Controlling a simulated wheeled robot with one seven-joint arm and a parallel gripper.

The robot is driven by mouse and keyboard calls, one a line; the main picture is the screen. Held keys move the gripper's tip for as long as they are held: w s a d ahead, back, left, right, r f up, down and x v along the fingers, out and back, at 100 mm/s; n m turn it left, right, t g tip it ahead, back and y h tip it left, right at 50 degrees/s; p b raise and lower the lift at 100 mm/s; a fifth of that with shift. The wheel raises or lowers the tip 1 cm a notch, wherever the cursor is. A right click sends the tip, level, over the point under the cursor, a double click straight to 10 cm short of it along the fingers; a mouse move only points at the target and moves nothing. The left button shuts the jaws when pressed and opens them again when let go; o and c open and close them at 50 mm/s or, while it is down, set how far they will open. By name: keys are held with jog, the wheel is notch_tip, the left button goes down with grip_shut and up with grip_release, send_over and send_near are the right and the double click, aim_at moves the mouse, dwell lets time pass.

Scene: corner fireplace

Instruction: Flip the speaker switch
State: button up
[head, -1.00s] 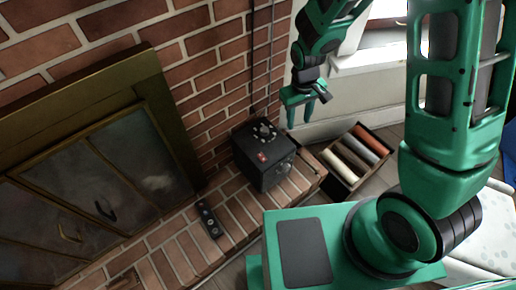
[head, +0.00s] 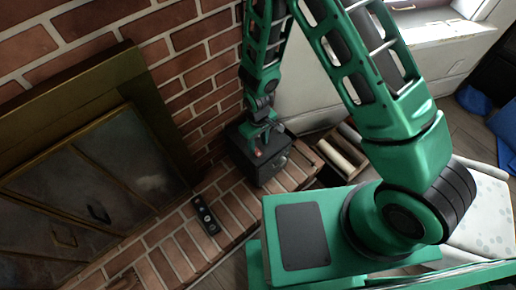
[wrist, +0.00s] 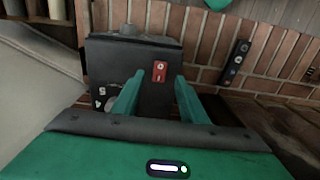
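The speaker (head: 266,172) is a black box on the brick hearth, close to the brick wall; it also shows in the wrist view (wrist: 155,100). Its red rocker switch (wrist: 160,71) shows clearly in the wrist view and as a small red spot in the head view (head: 258,153). My gripper (head: 266,135) is over the speaker's top in the head view. In the wrist view my gripper (wrist: 159,80) is open and empty, its two green fingers apart on either side of the switch's line. Whether a finger touches the speaker cannot be told.
A dark remote (head: 206,216) lies on the brick hearth (head: 185,255), left of the speaker. A crate of rolls (head: 318,142) stands right of the speaker, partly behind my arm. The fireplace doors (head: 110,165) are at the left. A patterned white seat (head: 485,225) is at the right.

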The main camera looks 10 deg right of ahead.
aim_at(258, 153)
jog(key=shift+f, duration=2.55)
